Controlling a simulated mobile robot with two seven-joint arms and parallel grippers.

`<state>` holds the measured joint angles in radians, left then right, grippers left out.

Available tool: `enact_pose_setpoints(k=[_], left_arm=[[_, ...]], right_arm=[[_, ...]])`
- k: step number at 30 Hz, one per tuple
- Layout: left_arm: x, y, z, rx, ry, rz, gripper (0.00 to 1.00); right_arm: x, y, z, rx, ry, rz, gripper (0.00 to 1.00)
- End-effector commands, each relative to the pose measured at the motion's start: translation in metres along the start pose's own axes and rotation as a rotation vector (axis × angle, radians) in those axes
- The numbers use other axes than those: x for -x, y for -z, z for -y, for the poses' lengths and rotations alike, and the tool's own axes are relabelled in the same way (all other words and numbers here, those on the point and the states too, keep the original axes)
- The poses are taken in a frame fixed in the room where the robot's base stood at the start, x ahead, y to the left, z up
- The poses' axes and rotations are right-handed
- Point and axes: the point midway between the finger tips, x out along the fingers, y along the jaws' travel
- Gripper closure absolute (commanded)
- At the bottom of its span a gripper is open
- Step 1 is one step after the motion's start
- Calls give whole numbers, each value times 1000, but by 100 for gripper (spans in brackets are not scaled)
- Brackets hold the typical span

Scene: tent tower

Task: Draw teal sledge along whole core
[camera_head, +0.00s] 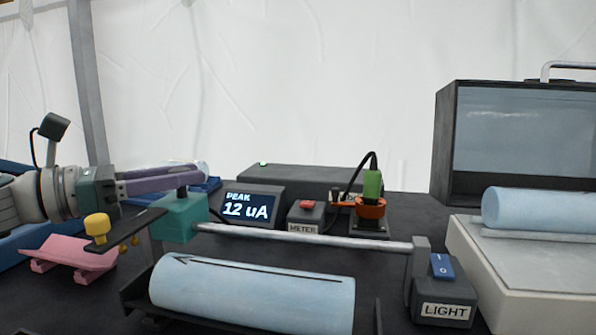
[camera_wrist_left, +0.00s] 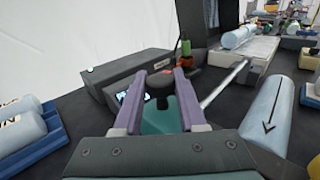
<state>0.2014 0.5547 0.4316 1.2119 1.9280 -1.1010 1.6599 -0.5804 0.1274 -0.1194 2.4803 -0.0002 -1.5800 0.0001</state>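The teal sledge (camera_head: 181,221) sits at the left end of a grey rail (camera_head: 300,236). A dark plate with a yellow knob (camera_head: 96,227) reaches forward from it. The pale blue core (camera_head: 255,295), marked with an arrow, lies in front of the rail in a dark cradle. My left gripper (camera_head: 196,177) is at the top of the sledge. In the left wrist view its purple fingers (camera_wrist_left: 161,82) stand either side of the sledge's black knob (camera_wrist_left: 160,88); whether they press on it is unclear. My right gripper is in neither view.
A light switch box (camera_head: 443,295) stands at the rail's right end. A meter display (camera_head: 248,207) reading 12 uA stands behind the rail. A pink stand (camera_head: 70,255) is at left. Another pale blue core (camera_head: 540,209) lies on a white tray (camera_head: 510,275) at right.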

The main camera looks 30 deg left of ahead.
Motion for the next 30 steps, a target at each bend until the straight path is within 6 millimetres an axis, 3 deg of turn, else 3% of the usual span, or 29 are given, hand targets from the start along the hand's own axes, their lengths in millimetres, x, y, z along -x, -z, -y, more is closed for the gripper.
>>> enact_pose_setpoints(k=[1,7,17,30], left_arm=[[1,0,-2,1,-9,-1,55],[1,0,-2,0,-6,-1,33],[6,1,-1,1,-5,-2,32],[85,1,-1,1,-7,-3,32]], right_arm=[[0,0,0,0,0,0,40],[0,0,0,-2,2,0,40],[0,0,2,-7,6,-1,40],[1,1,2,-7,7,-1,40]])
